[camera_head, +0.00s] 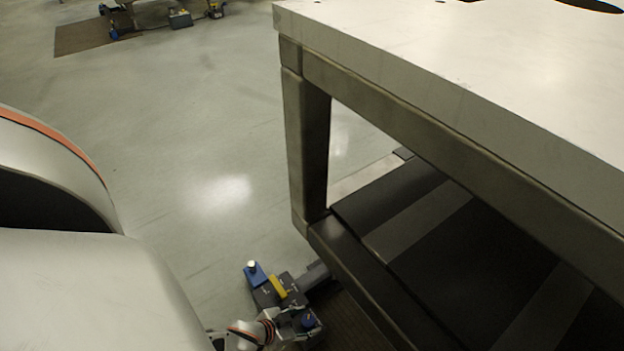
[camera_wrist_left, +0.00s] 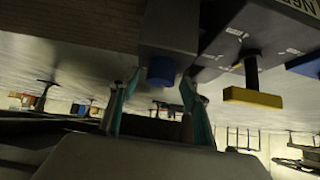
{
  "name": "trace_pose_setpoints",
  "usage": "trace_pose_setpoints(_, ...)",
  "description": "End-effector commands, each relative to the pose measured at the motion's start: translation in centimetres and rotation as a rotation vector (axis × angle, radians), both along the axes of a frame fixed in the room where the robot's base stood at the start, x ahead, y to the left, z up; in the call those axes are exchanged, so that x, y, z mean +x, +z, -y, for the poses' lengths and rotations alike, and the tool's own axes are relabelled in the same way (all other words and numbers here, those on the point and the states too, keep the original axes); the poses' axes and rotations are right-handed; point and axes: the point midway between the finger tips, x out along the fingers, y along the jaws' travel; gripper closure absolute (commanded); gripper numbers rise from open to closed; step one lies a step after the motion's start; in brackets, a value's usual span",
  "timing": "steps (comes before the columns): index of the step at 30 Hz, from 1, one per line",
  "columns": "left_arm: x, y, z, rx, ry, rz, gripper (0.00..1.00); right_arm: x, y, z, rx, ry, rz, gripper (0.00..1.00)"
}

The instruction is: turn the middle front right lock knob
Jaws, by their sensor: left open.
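The lock knob is a small blue cylinder (camera_wrist_left: 161,71) on the end of a dark grey block (camera_wrist_left: 172,25), in the left wrist view. My left gripper (camera_wrist_left: 159,88) is open, with one fingertip on each side of the knob in the picture. I cannot tell whether the tips reach around it or stop just short of it. In the head view my left gripper (camera_head: 300,328) is small at the bottom, by the knob and the table's lower frame. My right gripper is not in view.
A yellow bar (camera_wrist_left: 252,97) and a blue pedal-like part (camera_head: 254,273) sit close beside the knob. The table's metal leg (camera_head: 305,150) and lower rail (camera_head: 350,270) stand just right of my gripper. Open floor (camera_head: 200,130) lies to the left.

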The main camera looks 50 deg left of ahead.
Motion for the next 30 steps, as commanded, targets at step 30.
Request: trace_pose_setpoints(30, 1.0, -0.8, -0.1, 0.004, -0.038, 0.000, 0.92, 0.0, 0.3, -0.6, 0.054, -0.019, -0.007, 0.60)
